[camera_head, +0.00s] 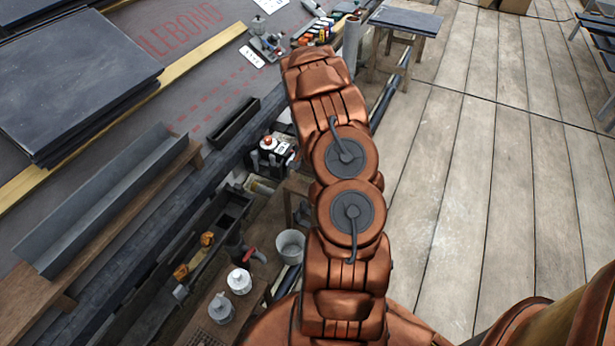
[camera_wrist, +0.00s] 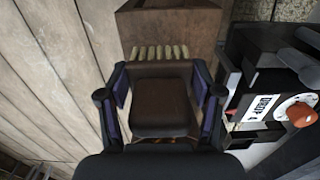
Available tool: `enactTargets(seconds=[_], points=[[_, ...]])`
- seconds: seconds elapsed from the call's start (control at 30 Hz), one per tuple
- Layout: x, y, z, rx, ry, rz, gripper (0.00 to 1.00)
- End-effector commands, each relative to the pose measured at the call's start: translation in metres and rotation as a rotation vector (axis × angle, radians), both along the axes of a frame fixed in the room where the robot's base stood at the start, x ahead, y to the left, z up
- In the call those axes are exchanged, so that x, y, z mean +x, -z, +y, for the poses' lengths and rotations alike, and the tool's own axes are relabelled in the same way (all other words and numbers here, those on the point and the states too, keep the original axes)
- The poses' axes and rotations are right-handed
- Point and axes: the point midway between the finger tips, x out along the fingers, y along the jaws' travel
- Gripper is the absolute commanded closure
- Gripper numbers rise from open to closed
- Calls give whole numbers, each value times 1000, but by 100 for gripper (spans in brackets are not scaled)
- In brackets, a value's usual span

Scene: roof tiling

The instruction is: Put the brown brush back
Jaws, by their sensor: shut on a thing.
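The brown brush (camera_wrist: 160,105) is between the fingers of my gripper (camera_wrist: 160,88) in the wrist view. Its dark brown body fills the space between the two fingers. A row of pale yellowish bristle tufts (camera_wrist: 160,52) shows at its far end. My gripper is shut on the brush. In the head view my copper-coloured arm hides the gripper and the brush.
A brown wooden box or bench part (camera_wrist: 170,28) is just beyond the bristles. A black device (camera_wrist: 262,75) with an orange knob (camera_wrist: 298,112) stands close on the right. In the head view, a white bucket (camera_head: 290,246) and white bottles (camera_head: 239,281) stand left of my arm.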

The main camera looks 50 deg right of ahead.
Motion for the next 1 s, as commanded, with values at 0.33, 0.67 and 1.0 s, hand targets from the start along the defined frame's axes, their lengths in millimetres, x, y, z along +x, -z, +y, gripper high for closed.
enactTargets(seconds=[0.33,0.67,1.0], points=[[2,36,0,4,0,2,67],[3,37,-1,2,0,0,67],[3,38,-1,1,0,-1,9]])
